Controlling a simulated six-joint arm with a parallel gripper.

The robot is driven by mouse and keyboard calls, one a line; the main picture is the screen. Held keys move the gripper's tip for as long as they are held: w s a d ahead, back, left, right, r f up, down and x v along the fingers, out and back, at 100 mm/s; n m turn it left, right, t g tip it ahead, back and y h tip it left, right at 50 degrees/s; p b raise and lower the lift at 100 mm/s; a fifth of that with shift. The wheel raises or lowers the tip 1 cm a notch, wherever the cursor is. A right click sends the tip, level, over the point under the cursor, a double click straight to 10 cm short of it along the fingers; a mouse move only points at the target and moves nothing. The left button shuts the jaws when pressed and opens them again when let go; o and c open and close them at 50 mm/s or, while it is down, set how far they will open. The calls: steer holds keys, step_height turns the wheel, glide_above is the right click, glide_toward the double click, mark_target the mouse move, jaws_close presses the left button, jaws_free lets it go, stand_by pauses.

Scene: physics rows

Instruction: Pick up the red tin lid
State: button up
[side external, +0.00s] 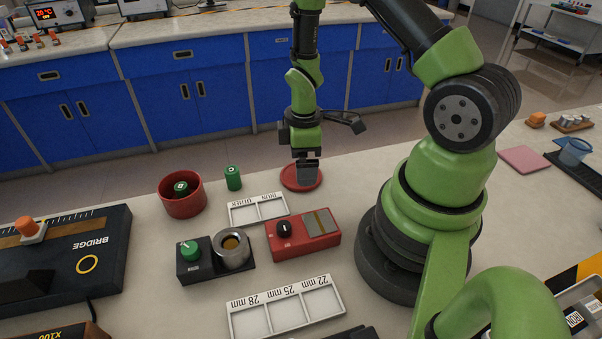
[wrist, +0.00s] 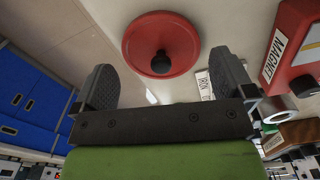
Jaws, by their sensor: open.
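The red tin lid (side external: 301,184) lies flat on the pale bench, a round red disc. In the wrist view the lid (wrist: 150,42) shows a dark round knob at its centre, beyond the fingertips. My gripper (side external: 308,176) points down over the lid in the side view and hides part of it, including the knob. In the wrist view my gripper (wrist: 166,88) has its two dark fingers wide apart with nothing between them. The height of the fingertips above the lid is hard to tell.
A red round tin (side external: 182,204) with a green-topped piece inside and a green cylinder (side external: 233,178) stand left of the lid. A white two-part tray (side external: 242,214), a red meter box (side external: 318,238) and a black box with a metal cup (side external: 232,262) stand nearer the camera.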

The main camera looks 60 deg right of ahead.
steer(key=shift+f, duration=1.35)
steer(key=c, duration=0.5)
steer(key=shift+c, duration=0.2)
steer(key=shift+r, duration=0.1)
